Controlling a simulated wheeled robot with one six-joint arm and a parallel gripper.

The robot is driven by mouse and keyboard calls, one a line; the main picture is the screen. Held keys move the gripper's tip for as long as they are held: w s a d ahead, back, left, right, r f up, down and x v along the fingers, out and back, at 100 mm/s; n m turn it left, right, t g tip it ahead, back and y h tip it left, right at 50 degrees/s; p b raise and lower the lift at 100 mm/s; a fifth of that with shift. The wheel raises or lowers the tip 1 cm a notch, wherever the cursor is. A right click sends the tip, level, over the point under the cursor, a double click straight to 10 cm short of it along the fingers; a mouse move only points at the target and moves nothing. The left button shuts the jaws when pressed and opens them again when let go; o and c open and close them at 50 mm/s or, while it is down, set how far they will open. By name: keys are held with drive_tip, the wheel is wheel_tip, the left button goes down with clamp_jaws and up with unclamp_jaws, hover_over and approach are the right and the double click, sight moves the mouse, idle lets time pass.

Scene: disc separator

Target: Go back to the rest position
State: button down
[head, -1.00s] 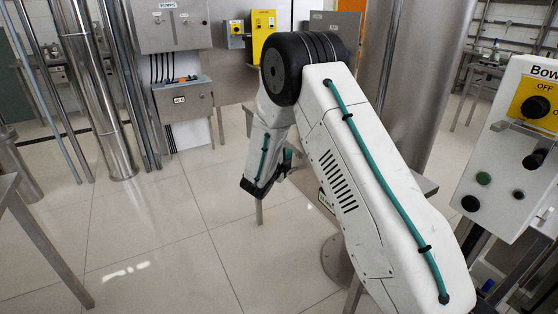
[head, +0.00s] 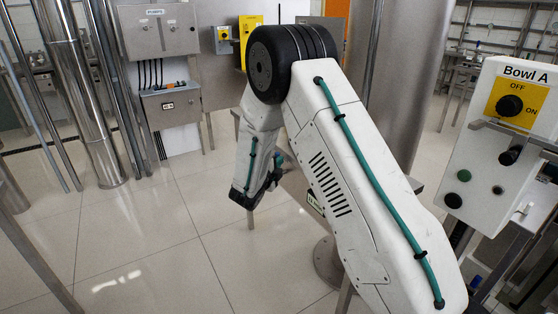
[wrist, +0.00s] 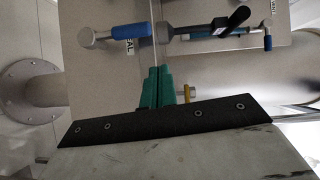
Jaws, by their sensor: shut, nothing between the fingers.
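My gripper (wrist: 157,86) shows in the wrist view with its two green fingers together and nothing between them. In the head view my gripper (head: 275,165) is small and mostly hidden behind my forearm. My arm is bent, with its white upper link across the middle of the head view and the forearm hanging down. In the wrist view, a blue-handled valve (wrist: 127,37) and a black lever (wrist: 236,19) lie beyond the fingertips; I cannot tell whether anything touches.
The Bowl A control panel (head: 505,150) stands close on the right. A steel table (head: 25,240) is at the left edge. Vertical pipes (head: 92,110) and a pump box (head: 158,32) stand at the back left. The tiled floor (head: 150,235) at front left is clear.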

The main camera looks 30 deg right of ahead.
drive_tip(key=v, duration=0.8)
drive_tip(key=shift+a+r, duration=0.25)
drive_tip(key=shift+a, duration=0.15)
drive_tip(key=s+d+r+m+g+y, duration=0.1)
drive_tip(key=s+d+r+m+g, duration=0.15)
drive_tip(key=s+m+g, duration=0.65)
drive_tip(key=s+d+r+m+g, duration=0.2)
drive_tip(key=s+d+m+g, duration=0.1)
drive_tip(key=s+m, duration=1.05)
drive_tip(key=s+a+r+m+t+y, duration=0.1)
drive_tip(key=s+a+r+m+y, duration=0.3)
drive_tip(key=s+m, duration=0.5)
drive_tip(key=s+a+r+m+t+y, duration=0.1)
drive_tip(key=s+a+r+m+y, duration=0.4)
drive_tip(key=m, duration=0.8)
drive_tip(key=s+r+y, duration=0.3)
drive_tip(key=s+r, duration=0.1)
drive_tip(key=s, duration=0.1)
drive_tip(key=shift+a+r+t+y, duration=0.2)
drive_tip(key=shift+r+t+y, duration=0.1)
drive_tip(key=shift+y, duration=0.1)
